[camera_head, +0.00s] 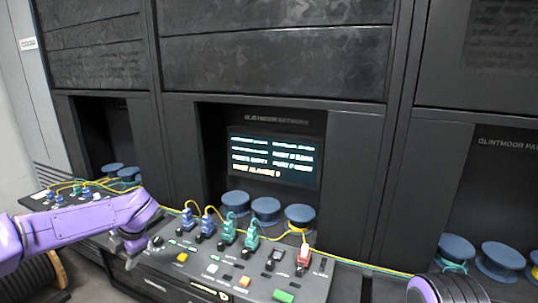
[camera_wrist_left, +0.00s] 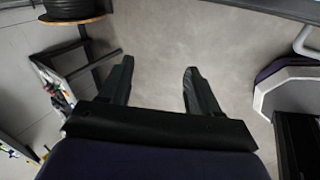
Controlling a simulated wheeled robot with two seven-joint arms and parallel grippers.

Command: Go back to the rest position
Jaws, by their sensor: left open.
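My left arm, purple, comes in from the left in the head view. Its gripper (camera_head: 133,250) hangs downward at the left end of the splicing console (camera_head: 205,272). In the left wrist view the two dark fingers of the left gripper (camera_wrist_left: 158,82) stand wide apart with nothing between them, over bare grey floor. Only a purple part of my right arm shows at the bottom right of the head view; its gripper is out of frame.
Blue and green plugs (camera_head: 228,232) and a red plug (camera_head: 304,256) stand in the console, with yellow cables. Blue spools (camera_head: 265,208) sit behind them under a lit screen (camera_head: 274,158). In the left wrist view, a cable reel (camera_wrist_left: 72,12) is at top left; the middle floor is clear.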

